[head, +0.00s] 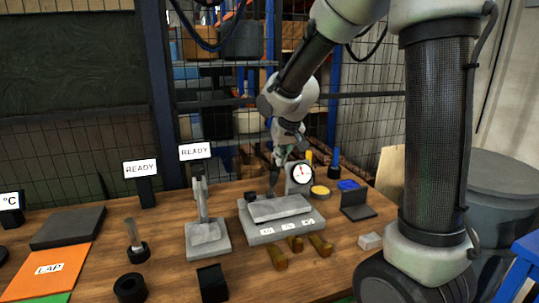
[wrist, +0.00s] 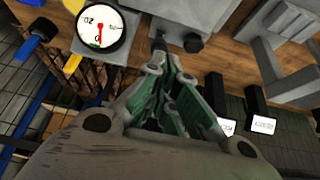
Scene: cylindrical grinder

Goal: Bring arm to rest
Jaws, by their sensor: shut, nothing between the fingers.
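My gripper (head: 278,160) hangs from my arm over the back part of the wooden bench (head: 165,240), behind the grey block stand and beside the dial gauge (head: 301,174). In the wrist view my gripper (wrist: 176,45) has its fingers drawn together with nothing between them. The dial gauge (wrist: 100,28) shows there at the upper left, apart from the fingers. The fingertips appear close to the grey stand (wrist: 196,14); I cannot tell whether they touch it.
The grey stand (head: 270,229) has several brass pieces (head: 295,243) before it. A bracket on a base (head: 208,236), a black ring (head: 130,288) and an orange LAP plate (head: 47,268) lie left. Two READY signs (head: 141,168) stand behind. A mesh fence (head: 225,120) closes the back.

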